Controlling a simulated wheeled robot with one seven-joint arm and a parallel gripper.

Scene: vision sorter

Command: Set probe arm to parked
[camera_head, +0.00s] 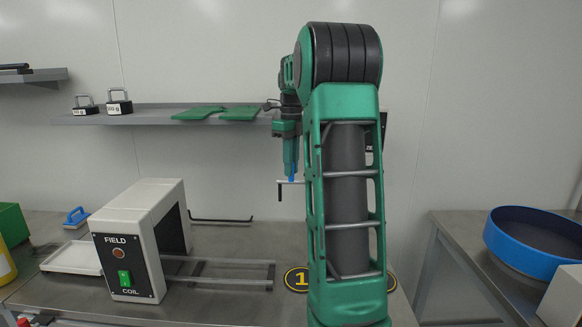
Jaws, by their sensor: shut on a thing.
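My gripper (291,178) points straight down in the middle of the view, left of my large green arm link. Its blue fingers are shut on a thin pale bar (284,182) with a short dark end hanging down at its left. The bar's right part is hidden behind my arm, so I cannot tell what it joins or whether it is the probe arm. No label in view reads parked.
A low rail frame (230,262) runs right from the box towards a round yellow-and-black marker (296,280). A wall shelf (155,117) holds weights (119,102) and green plates (238,113). A blue round tray (530,262) stands on the right table. My arm hides the bench's right part.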

